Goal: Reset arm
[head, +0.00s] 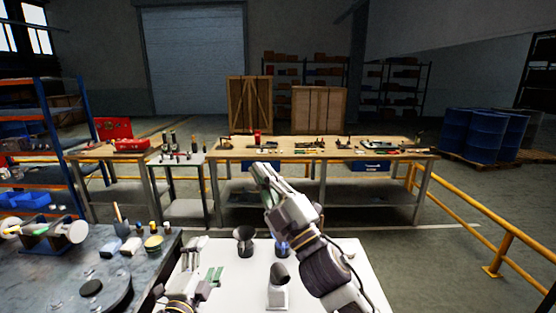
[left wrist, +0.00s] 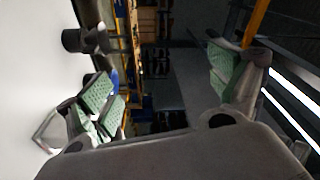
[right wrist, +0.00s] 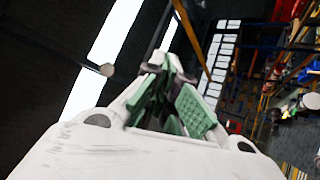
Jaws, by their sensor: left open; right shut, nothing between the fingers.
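My left gripper (head: 203,262) is low over the left part of the white table (head: 245,292). In the left wrist view its green-padded fingers (left wrist: 168,82) stand wide apart with nothing between them. My right gripper (head: 262,170) is raised above the table's far side, at the end of my right arm, pointing up and away. In the right wrist view its green-padded fingers (right wrist: 168,92) are together and empty. Neither gripper is seen holding anything.
A dark funnel-shaped cup (head: 244,240) and a grey angled pipe piece (head: 279,287) stand on the white table. A blue item (head: 281,244) is partly hidden by my right arm. A dark workbench (head: 150,285) is at left, a long bench (head: 225,148) beyond, yellow rails (head: 500,225) at right.

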